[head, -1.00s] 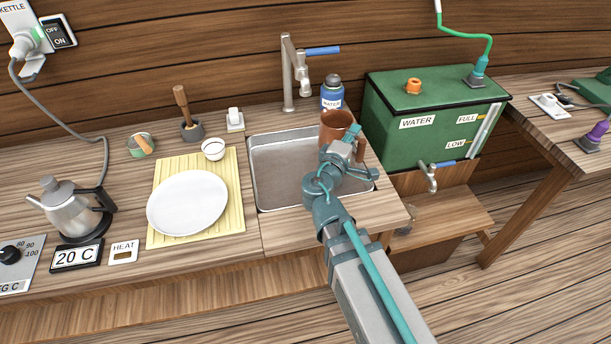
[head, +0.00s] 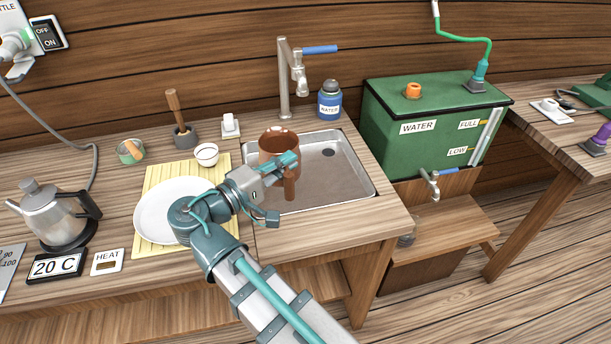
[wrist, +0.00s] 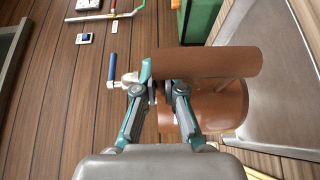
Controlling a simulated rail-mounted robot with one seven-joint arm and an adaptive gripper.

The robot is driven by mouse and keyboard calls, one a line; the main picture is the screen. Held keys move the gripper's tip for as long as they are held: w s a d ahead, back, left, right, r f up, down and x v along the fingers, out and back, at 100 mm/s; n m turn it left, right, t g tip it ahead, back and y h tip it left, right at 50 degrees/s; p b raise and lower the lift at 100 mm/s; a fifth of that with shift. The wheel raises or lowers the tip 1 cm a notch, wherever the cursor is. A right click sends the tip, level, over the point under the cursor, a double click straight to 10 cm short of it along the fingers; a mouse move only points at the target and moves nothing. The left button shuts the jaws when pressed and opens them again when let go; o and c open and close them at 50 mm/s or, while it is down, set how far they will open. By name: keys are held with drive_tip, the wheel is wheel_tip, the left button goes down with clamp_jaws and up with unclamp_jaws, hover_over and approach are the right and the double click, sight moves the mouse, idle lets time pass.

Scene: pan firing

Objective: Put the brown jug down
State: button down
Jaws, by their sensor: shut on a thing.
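The brown jug (head: 277,142) is upright over the left part of the metal sink (head: 350,175) in the head view. Its handle (head: 289,187) points toward the front. My gripper (head: 284,162) is shut on the handle. In the wrist view the handle (wrist: 210,62) crosses in front of the fingers (wrist: 164,82), with the jug's body (wrist: 226,108) behind it.
The faucet (head: 284,85) stands behind the jug, the blue water bottle (head: 330,103) to its right. The white plate (head: 160,205), partly behind my arm, lies on the yellow mat (head: 157,248). A small white bowl (head: 206,154) is left of the jug. The counter's front right corner (head: 355,227) is clear.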

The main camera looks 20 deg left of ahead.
drive_tip(key=w+f+p, duration=0.2)
drive_tip(key=w+f, duration=1)
drive_tip(key=w, duration=0.1)
drive_tip(key=shift+w+d+f, duration=0.15)
drive_tip(key=shift+d+f, duration=0.05)
drive_tip(key=shift+f, duration=0.1)
drive_tip(key=shift+f, duration=0.2)
drive_tip(key=c, duration=1.3)
unclamp_jaws()
